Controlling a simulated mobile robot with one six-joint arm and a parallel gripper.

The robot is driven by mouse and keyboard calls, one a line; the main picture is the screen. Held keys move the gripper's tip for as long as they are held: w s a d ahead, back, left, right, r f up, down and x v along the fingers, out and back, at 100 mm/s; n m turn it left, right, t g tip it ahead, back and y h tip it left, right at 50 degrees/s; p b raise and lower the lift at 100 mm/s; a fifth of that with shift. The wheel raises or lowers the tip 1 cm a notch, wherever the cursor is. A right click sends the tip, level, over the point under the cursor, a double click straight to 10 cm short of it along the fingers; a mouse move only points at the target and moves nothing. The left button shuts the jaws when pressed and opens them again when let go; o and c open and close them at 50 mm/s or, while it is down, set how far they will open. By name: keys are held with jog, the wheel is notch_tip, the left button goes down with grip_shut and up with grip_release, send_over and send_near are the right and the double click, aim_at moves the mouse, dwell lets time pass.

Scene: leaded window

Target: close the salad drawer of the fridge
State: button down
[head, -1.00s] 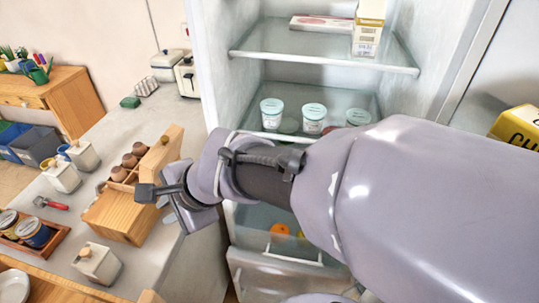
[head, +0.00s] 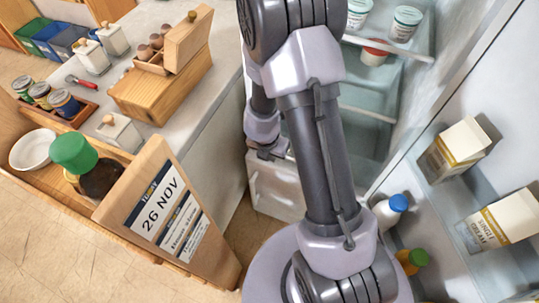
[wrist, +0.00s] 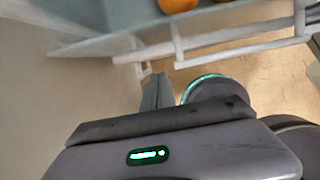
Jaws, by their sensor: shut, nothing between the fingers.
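The salad drawer (head: 276,190) is the pale box low in the open fridge; its white front shows left of my arm, which hides the rest. It stands out from the fridge body. In the wrist view an orange fruit (wrist: 178,4) shows at the top edge, above a pale rail and handle-like frame (wrist: 240,42). My gripper (head: 270,153) is beside the top of the drawer front in the head view, mostly hidden by my wrist.
The open fridge door (head: 490,90) on the right holds cartons (head: 455,150) and bottles (head: 390,210). A counter (head: 205,110) with a wooden egg box (head: 165,85) is on the left. A wooden crate (head: 165,215) with a date label stands at the front left. Floor shows between.

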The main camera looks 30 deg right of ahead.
jog(key=shift+w+d+r+p, duration=0.15)
jog(key=shift+w+d+p, duration=0.4)
jog(key=shift+w+d, duration=0.15)
jog(key=shift+w+d+r+p, duration=0.1)
jog(key=shift+w+d+p, duration=0.45)
jog(key=shift+d, duration=0.2)
